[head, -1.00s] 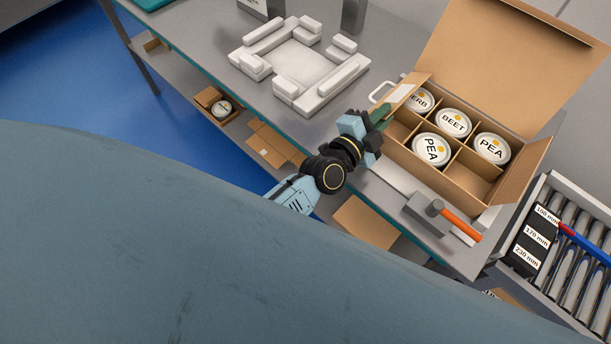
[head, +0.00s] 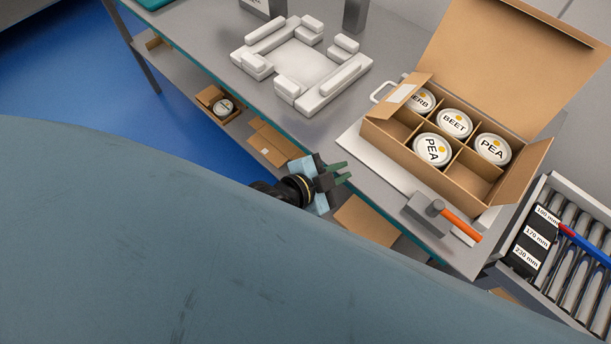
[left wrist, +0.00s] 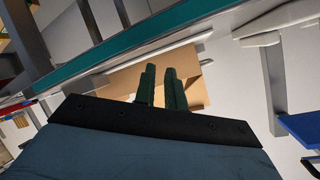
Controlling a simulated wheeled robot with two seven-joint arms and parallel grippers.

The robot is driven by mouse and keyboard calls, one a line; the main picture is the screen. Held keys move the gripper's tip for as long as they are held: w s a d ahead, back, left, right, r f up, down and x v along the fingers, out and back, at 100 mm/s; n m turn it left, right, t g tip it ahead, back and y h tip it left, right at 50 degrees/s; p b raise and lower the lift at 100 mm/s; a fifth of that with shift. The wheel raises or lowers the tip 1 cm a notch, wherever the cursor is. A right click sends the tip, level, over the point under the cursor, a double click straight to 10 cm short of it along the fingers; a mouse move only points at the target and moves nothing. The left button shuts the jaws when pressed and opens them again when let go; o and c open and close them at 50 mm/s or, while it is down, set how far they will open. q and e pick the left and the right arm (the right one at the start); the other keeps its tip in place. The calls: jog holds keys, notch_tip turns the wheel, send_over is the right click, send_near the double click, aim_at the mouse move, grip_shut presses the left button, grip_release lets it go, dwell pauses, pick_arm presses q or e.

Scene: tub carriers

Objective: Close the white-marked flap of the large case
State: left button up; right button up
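The large cardboard case (head: 415,166) stands on the bench at the right of the head view. Its white-marked flap (head: 401,93), with a white label, stands open at the case's left end. The large back flap (head: 520,60) is raised, and the right end flap (head: 524,170) is also open. Several round tubs marked HERB, BEET and PEA sit in its compartments. My left gripper (head: 342,173) is at the bench's front edge, apart from the case. Its green fingers are parted and empty; they also show in the left wrist view (left wrist: 162,88). My right gripper is not visible.
A white moulded tray (head: 301,66) sits at the left on the bench. A roller conveyor (head: 572,258) is at the right. Cardboard boxes (head: 270,143) lie on the lower shelf.

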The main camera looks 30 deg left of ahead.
pick_arm(q)
jog(key=s+a+f+n+g+y+b, duration=0.1)
jog(key=s+a+f+n+g, duration=0.1)
jog(key=f, duration=0.6)
jog(key=s+a+f+n+g+y, duration=0.1)
jog(key=s+f, duration=0.3)
jog(key=f, duration=0.5)
jog(key=shift+s+a+f+n+g+b, duration=0.15)
jog(key=shift+a+f+n+g+b, duration=0.2)
jog(key=shift+a+n+g, duration=0.35)
jog(key=shift+a+r, duration=0.1)
